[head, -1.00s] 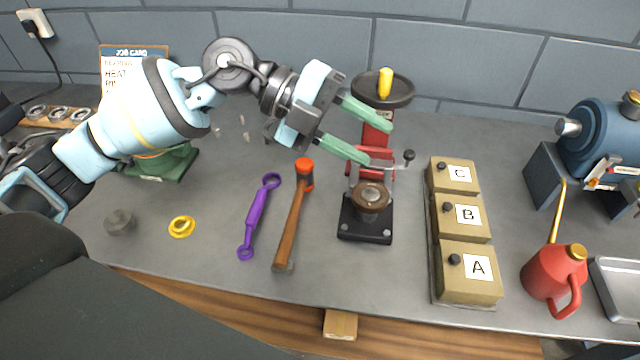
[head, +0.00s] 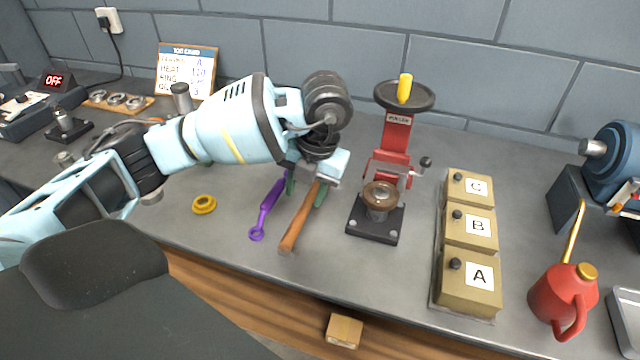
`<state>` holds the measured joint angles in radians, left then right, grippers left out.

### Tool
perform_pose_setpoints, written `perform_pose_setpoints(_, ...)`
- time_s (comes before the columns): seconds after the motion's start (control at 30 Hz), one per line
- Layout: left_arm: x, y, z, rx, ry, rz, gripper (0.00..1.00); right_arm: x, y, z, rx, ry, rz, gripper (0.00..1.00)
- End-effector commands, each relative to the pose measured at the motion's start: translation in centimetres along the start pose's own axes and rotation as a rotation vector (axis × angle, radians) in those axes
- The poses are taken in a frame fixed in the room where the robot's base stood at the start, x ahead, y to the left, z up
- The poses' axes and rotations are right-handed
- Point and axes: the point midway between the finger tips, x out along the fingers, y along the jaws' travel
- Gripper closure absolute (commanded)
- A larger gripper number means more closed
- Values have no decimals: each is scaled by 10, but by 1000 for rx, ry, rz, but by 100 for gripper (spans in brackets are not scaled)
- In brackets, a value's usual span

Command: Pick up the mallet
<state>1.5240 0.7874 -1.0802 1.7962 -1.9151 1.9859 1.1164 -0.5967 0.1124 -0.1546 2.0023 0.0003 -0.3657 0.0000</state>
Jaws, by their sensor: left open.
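The mallet lies on the grey bench with its wooden handle (head: 298,222) pointing toward the front edge. Its orange-red head is hidden behind my left gripper and wrist. My left gripper (head: 305,192) points down over the upper part of the mallet. It is open, with one green finger on each side: one near the purple wrench, one just right of the handle. I cannot tell whether the fingers touch the handle. My right gripper is not in view.
A purple ring wrench (head: 268,208) lies close left of the mallet. A red press (head: 392,150) with a black base stands close right. A yellow ring (head: 204,204) lies further left. Boxes marked A, B and C (head: 468,245) and a red can (head: 562,298) are at right.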

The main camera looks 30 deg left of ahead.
Motion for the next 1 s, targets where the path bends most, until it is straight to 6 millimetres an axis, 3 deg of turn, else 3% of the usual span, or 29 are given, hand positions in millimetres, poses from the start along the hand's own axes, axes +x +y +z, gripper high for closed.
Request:
perform_pose_setpoints(0.2,22,0,0,1,3,-1,57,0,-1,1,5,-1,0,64)
perform_pose_setpoints(0.43,29,-1,0,1,3,-1,57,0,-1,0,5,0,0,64)
perform_pose_setpoints(0.73,69,-3,4,1,4,-1,57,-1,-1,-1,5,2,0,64)
perform_pose_setpoints(1.0,76,-3,4,1,1,-3,57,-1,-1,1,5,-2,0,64)
